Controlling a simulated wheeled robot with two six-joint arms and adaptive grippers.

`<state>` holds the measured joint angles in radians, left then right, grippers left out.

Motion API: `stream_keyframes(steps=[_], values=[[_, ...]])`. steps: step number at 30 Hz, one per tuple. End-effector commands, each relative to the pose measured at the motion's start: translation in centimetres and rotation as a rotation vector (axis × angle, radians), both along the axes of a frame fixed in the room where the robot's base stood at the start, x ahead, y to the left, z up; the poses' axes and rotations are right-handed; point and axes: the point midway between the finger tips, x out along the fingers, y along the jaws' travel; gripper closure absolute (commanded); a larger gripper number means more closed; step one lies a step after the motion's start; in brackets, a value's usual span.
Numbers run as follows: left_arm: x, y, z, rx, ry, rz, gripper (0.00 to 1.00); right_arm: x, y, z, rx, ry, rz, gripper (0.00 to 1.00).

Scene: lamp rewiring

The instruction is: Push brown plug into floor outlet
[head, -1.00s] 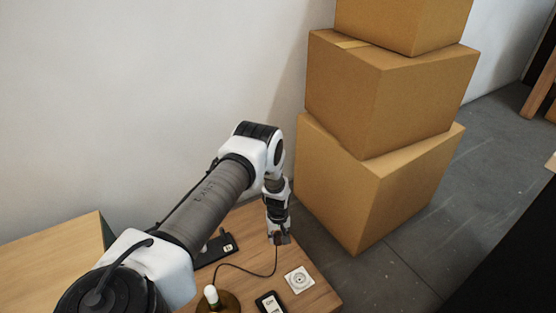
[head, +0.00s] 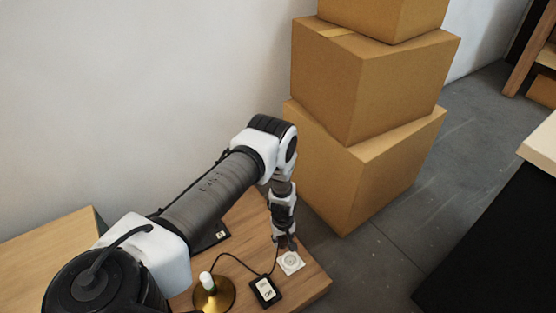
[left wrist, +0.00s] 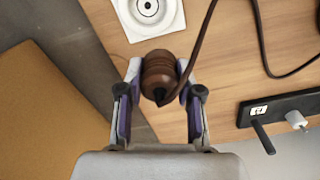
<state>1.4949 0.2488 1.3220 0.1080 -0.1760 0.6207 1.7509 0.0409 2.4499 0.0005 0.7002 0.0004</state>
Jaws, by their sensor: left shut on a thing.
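The brown plug (left wrist: 160,70) is gripped between the fingers of my left gripper (left wrist: 159,82), its cord running up and to the right. In the head view my left gripper (head: 286,243) points down just behind the outlet, and the plug is hard to make out there. The floor outlet (head: 291,262) is a white square plate with a round socket, lying on the wooden surface. It also shows at the top of the left wrist view (left wrist: 149,10), just beyond the plug and apart from it in the picture. The plug's height above the surface is unclear. My right gripper is out of view.
A black power strip (left wrist: 290,104) lies to one side. A black box with a white label (head: 265,292) and a brass lamp base (head: 222,299) stand near the outlet. Stacked cardboard boxes (head: 365,175) rise behind the wooden surface's right edge.

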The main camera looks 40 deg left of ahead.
Motion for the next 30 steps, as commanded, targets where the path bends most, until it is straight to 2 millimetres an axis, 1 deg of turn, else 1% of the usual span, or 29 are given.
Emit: stream_keyframes(steps=[3,15,18,30], values=[[-0.3,-1.2,0.2,0.000,0.001,-0.001,0.99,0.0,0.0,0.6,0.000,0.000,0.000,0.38],[-1.3,-4.6,0.1,0.000,0.000,0.000,0.99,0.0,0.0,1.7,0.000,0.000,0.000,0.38],[-1.4,-4.9,0.0,0.000,0.000,0.000,0.99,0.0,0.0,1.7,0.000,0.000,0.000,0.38],[-1.4,-4.8,-0.3,0.000,0.000,0.000,0.99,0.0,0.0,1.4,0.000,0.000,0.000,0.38]])
